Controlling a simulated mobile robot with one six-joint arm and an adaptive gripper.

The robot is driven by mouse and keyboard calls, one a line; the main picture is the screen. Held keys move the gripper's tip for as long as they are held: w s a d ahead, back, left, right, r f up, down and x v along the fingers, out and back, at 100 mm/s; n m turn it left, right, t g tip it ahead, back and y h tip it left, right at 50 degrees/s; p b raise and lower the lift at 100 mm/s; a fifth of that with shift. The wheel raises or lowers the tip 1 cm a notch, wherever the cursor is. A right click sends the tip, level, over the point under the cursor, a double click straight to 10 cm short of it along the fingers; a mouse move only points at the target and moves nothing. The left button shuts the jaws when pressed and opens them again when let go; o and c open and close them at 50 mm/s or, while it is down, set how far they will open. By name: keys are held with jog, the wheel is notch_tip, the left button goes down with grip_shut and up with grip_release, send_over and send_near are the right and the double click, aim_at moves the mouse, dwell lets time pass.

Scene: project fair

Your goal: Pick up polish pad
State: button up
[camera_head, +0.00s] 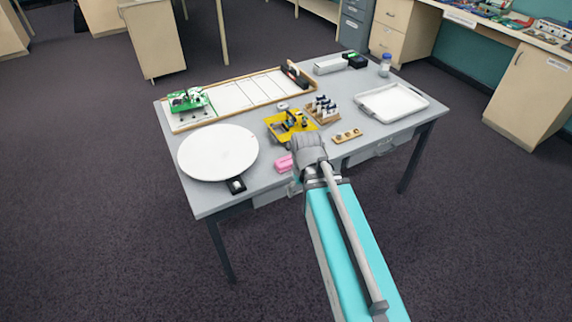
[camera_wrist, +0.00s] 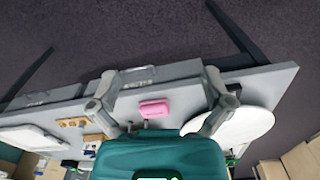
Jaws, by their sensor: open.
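The polish pad seems to be the small pink block (camera_head: 284,163) near the front edge of the grey table (camera_head: 215,200). The pink block also shows in the wrist view (camera_wrist: 154,108), between and beyond my gripper's fingers. My gripper (camera_wrist: 160,76) is open, its two fingers wide apart with nothing between them. It does not appear to touch the pad. In the head view my arm stands just right of the pad and hides most of the gripper.
A white round disc (camera_head: 217,152) lies left of the pad, with a small black item (camera_head: 236,185) at its edge. A yellow holder (camera_head: 290,124) stands behind the pad. A wooden block (camera_head: 347,136) and a white tray (camera_head: 392,102) are to the right.

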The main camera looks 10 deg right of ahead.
jog(key=w+n, duration=0.9)
jog(key=w, duration=0.4)
jog(key=n, duration=1.1)
send_over(286, 160)
jog(key=shift+s+f+b, duration=0.1)
jog(key=shift+f+b, duration=0.35)
jog(key=shift+f, duration=0.05)
jog(key=shift+f, duration=0.1)
notch_tip(286, 160, down, 8)
jog(key=b, duration=0.8)
jog(key=shift+f+b, duration=0.2)
jog(key=shift+b, duration=0.15)
jog(key=shift+f, duration=0.1)
jog(key=shift+f+b, duration=2.5)
jog(key=shift+b, duration=0.1)
